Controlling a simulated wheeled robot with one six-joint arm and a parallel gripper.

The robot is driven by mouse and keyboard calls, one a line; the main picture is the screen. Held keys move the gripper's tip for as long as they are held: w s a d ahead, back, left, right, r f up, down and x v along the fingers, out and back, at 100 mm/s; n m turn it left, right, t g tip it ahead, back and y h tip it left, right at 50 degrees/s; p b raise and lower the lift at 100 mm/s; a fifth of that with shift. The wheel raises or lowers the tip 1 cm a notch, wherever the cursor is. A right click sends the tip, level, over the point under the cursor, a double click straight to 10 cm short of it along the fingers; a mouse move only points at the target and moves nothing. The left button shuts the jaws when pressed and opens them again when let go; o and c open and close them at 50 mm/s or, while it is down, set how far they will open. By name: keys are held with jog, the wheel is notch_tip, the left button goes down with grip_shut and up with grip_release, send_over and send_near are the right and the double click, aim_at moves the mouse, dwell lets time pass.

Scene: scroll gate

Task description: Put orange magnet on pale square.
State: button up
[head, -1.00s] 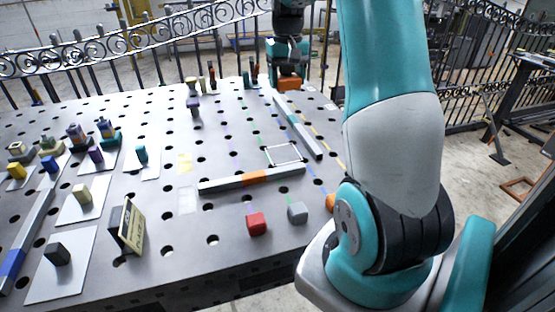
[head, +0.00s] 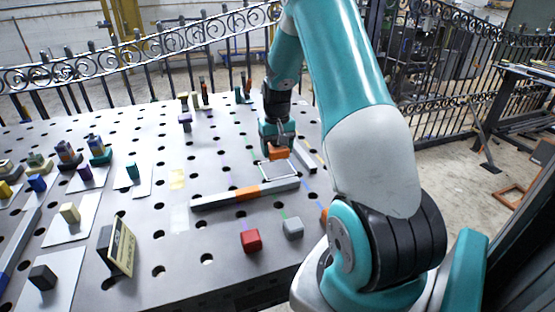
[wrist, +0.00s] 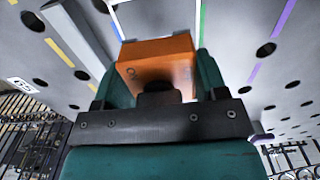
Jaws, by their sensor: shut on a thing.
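My gripper (head: 278,149) is shut on the orange magnet (head: 279,154), a block that shows between its teal fingers in the wrist view (wrist: 160,62). In the head view the magnet appears at the far edge of a white-outlined square (head: 281,171) on the perforated grey table; its height above the table is hard to judge.
A red block (head: 251,240) and a grey block (head: 292,228) sit nearer. Several blocks on white plates stand left.

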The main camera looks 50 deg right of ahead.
aim_at(277, 169)
jog(key=shift+f, duration=2.2)
jog(key=o, duration=1.5)
jog(key=shift+s+f, duration=0.1)
jog(key=shift+f, duration=0.05)
notch_tip(277, 169, up, 12)
jog(key=shift+r+b, duration=0.15)
jog(key=shift+b, duration=0.4)
jog(key=s+a+r+n+y, duration=0.1)
jog(key=a+r+n, duration=0.15)
jog(key=a, duration=0.65)
jog(key=s+a+r+n+t, duration=0.1)
jog(key=a+r+n, duration=0.15)
jog(key=a, duration=0.65)
jog(key=s+a+r+n+y, duration=0.1)
jog(key=s+a+r+n, duration=0.15)
jog(key=a, duration=0.65)
jog(key=s+a+n, duration=0.2)
jog(key=s+a, duration=0.2)
jog(key=s, duration=0.1)
jog(key=s+a+r+n+y, duration=0.1)
jog(key=s+a, duration=0.4)
jog(key=s+a+r+n+g+y, duration=0.1)
jog(key=s+a+n, duration=0.1)
jog(key=s+a, duration=0.3)
jog(key=shift+s+a+n, duration=0.2)
jog(key=shift+s+n, duration=0.15)
jog(key=shift+s, duration=0.15)
